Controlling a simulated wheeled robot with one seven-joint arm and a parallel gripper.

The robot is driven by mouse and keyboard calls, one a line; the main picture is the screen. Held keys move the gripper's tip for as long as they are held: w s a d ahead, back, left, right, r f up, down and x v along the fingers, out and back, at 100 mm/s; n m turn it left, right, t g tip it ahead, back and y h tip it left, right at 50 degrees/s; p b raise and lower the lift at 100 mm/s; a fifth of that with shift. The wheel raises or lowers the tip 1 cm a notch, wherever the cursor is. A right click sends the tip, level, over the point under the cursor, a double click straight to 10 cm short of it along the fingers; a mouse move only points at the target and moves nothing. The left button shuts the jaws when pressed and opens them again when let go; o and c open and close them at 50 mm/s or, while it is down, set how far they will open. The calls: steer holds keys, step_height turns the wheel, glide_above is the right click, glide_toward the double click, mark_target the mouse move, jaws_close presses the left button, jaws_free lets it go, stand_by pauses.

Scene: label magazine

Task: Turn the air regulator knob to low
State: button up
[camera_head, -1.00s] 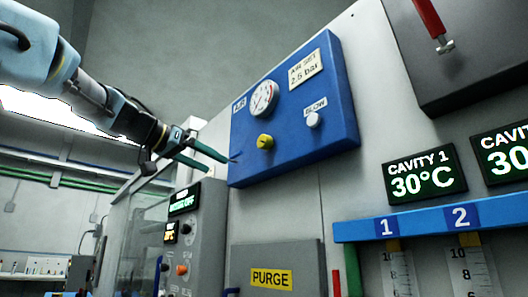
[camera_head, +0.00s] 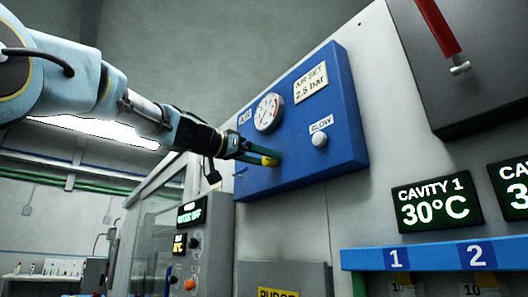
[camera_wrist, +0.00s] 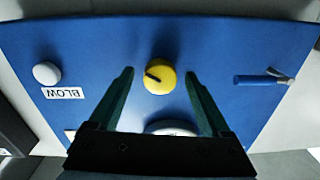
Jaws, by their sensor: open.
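The air regulator knob is a round yellow knob with a dark pointer mark, on the blue air panel (camera_head: 340,130). My gripper (camera_wrist: 159,75) is open, with one green finger to each side of the knob and a gap on both sides. In the head view my gripper (camera_head: 262,158) reaches the panel from the left and hides most of the knob (camera_head: 270,161).
A round gauge (camera_head: 268,112) is above the knob, partly hidden in the wrist view. A white BLOW button (camera_head: 319,139) is to its right. A small blue fitting (camera_wrist: 258,80) sticks out on the knob's other side. Cavity displays (camera_head: 436,202) are lower right.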

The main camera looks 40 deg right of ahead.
steer(key=shift+d, duration=0.2)
jaws_close()
stand_by(0.6)
